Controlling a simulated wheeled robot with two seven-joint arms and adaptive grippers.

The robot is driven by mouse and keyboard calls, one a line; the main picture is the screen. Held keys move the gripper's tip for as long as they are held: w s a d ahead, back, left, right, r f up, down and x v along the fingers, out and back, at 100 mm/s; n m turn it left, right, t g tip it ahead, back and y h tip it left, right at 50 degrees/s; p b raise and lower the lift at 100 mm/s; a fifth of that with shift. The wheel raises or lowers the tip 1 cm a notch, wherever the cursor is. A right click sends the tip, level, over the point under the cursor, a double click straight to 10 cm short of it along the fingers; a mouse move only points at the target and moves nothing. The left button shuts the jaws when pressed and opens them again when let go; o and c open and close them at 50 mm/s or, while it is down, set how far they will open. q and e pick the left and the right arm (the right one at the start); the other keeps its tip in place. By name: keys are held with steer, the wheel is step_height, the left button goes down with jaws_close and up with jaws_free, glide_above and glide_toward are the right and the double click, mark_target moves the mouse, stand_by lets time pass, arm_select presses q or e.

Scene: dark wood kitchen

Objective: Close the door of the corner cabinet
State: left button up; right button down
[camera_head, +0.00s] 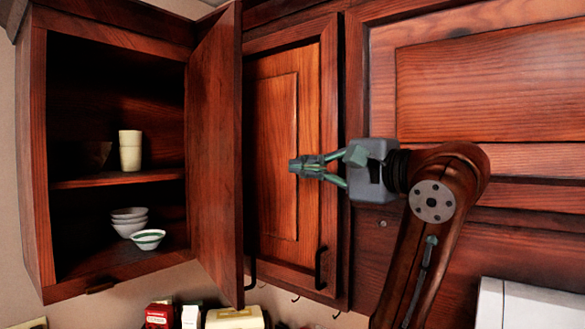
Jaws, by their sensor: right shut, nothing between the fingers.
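The corner cabinet (38,160) is at the left, with its dark interior showing. Its wooden door (214,150) stands open, swung outward on its right side and seen at a steep angle. A dark handle (252,272) shows by the door's lower right edge. My right gripper (292,165) is shut and empty, pointing left in front of the neighbouring closed cabinet door (270,130). In the picture it is to the right of the open door and apart from it. My left gripper is not in view.
Inside the cabinet, stacked cups (130,150) stand on the shelf (120,180), and bowls (129,221) sit on the bottom. Below are a red box (159,316), other small items and a white box (530,305). Another handle (320,268) juts from the closed door.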

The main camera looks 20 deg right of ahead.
steer(key=w+a+p, duration=0.2)
steer(key=w+a, duration=0.4)
steer(key=a, duration=0.1)
steer(key=shift+a, duration=0.3)
steer(key=shift+w, duration=0.1)
